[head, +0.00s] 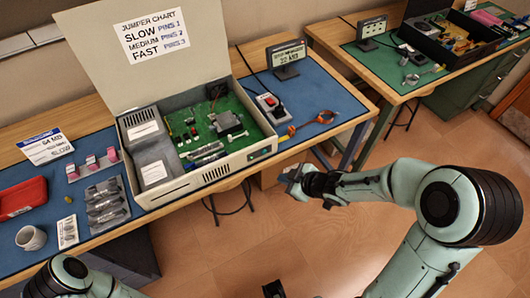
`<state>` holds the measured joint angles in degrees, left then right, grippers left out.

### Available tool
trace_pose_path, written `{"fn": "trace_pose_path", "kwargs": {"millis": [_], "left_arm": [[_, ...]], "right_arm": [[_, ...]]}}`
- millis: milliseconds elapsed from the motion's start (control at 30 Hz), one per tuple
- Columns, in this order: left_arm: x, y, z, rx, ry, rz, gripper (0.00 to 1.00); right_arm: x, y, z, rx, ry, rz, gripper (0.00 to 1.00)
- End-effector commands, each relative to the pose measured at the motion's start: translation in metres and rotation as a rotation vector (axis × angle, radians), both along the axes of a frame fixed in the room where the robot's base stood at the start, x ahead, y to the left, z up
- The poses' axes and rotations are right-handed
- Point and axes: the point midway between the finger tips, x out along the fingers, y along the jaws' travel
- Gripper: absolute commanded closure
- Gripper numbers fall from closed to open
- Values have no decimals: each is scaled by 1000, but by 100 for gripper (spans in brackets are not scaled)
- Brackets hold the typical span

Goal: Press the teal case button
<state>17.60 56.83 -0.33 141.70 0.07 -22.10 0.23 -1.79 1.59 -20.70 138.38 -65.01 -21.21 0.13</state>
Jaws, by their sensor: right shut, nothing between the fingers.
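The beige computer case (222,172) stands on the blue mat with its lid raised, showing a green circuit board (205,122) inside. A teal button (259,153) is on the right part of its front face. My right gripper (287,179) is shut and empty, in front of the bench, a little below and right of the button and apart from it in the picture. My left arm enters at the bottom left. A dark piece (273,289) at the bottom edge may be part of my left gripper; its fingers cannot be made out.
A red switch box (272,107) and an orange-handled tool (312,122) lie right of the case. Left are a red tray (22,198), a mug (31,238) and pink-topped parts (92,163). The raised lid (150,50) stands at the back. The floor before the bench is open.

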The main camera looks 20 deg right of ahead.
Motion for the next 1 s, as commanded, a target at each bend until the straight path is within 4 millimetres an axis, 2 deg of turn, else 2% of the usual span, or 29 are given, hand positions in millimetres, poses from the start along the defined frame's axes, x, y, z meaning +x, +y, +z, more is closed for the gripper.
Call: {"fn": "trace_pose_path", "kwargs": {"millis": [300,500,667,1000], "left_arm": [[4,0,10,0,-4,0,57],[7,0,19,0,-9,0,57],[8,0,21,0,-9,0,57],[8,0,20,0,-9,0,57]], "right_arm": [[46,5,1,-1,0,2,100],[65,5,1,-1,1,1,100],[71,6,1,1,-1,0,100],[72,6,0,2,0,0,100]]}}
